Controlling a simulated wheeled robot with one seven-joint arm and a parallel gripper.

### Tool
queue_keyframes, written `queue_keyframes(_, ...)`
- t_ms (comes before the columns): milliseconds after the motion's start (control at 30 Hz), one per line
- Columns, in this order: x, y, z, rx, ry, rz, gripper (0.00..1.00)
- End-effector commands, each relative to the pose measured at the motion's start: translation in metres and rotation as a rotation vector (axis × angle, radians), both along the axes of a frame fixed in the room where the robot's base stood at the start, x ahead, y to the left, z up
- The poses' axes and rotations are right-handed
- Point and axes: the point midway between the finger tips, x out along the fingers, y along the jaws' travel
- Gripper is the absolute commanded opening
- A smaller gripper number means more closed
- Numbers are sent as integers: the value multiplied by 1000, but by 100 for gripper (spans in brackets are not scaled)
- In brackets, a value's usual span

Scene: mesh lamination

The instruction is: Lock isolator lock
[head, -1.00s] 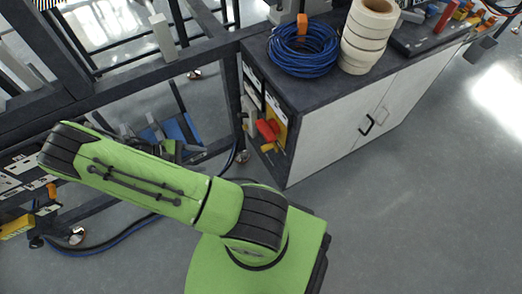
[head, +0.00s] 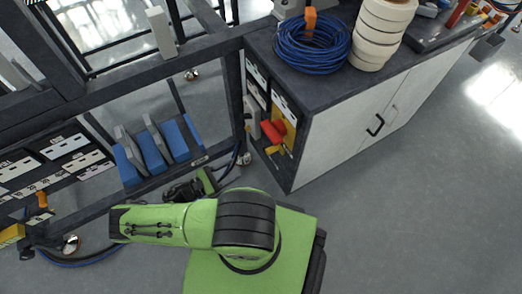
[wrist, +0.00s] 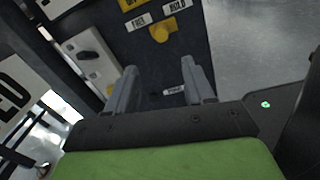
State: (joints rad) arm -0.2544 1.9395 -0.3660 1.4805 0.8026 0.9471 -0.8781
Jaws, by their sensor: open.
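The isolator is on the narrow end panel of the cabinet, with a red handle (head: 272,132) on a yellow plate (head: 290,133) in the head view. Below it is a small yellow knob (head: 275,149), which I take for the isolator lock. In the wrist view the yellow knob (wrist: 161,31) sits below labels reading FREE, at its left, and HOLD, at its upper right. I cannot tell which one it points to. My gripper (wrist: 160,82) is open and empty, its fingers pointing at the panel below the knob, apart from it. In the head view it is partly hidden by my arm.
A pale box with a dark slot (wrist: 92,57) is left of the knob. The dark cabinet top (head: 345,85) carries a blue cable coil (head: 305,50) and stacked tape rolls (head: 378,35). A dark frame with blue pedals (head: 155,150) stands left. The floor right is clear.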

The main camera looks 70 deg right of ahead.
Motion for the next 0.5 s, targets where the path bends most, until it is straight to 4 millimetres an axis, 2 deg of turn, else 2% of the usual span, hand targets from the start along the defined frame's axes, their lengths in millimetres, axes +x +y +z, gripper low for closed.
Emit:
queue_keyframes(167,-24,-25,2,1,4,-10,53)
queue_keyframes(500,-80,-88,1,0,1,-8,53)
